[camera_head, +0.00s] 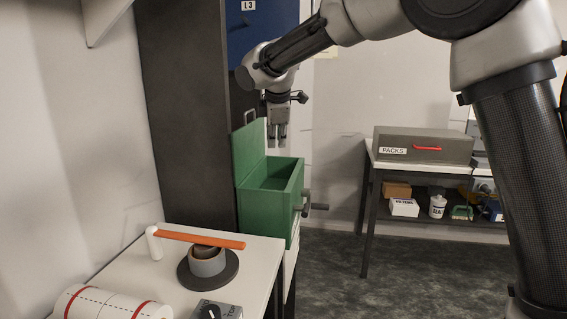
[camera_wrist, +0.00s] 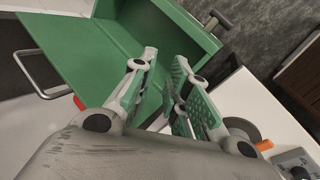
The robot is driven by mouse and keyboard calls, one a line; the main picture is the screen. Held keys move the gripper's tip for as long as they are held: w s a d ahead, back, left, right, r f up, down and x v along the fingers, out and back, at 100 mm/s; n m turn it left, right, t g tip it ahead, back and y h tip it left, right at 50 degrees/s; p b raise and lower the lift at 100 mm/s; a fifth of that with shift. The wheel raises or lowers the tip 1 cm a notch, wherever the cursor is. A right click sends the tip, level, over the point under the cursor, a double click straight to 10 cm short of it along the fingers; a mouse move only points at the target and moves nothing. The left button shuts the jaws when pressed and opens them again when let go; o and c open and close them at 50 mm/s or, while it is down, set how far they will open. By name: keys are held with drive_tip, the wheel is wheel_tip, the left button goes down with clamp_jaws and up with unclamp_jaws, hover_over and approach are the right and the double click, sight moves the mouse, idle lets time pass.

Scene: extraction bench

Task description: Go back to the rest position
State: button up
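My gripper (camera_head: 278,138) hangs with its fingers down above the open green box (camera_head: 270,198) in the head view. In the wrist view its two fingers (camera_wrist: 165,62) stand apart with nothing between them. The gripper is clear of the box, whose lid is raised at the left. The visible part of the box's inside is bare; its floor is partly hidden by the front wall.
A white bench (camera_head: 130,272) at lower left bears an orange lever (camera_head: 205,239) over a grey ring on a dark disc, and a white roll (camera_head: 105,304). A tall dark panel (camera_head: 185,110) stands behind. At right, a grey PACKS case (camera_head: 425,158) sits on a table.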

drive_tip(key=s+d+f+m, duration=0.2)
drive_tip(key=s+d+m, duration=0.7)
drive_tip(key=s+d, duration=0.9)
drive_tip(key=s+d+f+m+g, duration=0.1)
drive_tip(key=s+d+f+m, duration=0.2)
drive_tip(key=s+d+m, duration=0.7)
drive_tip(key=shift+s+d+f+m+g+h, duration=0.3)
drive_tip(key=shift+s+d, duration=4.45)
drive_tip(key=shift+d, duration=0.8)
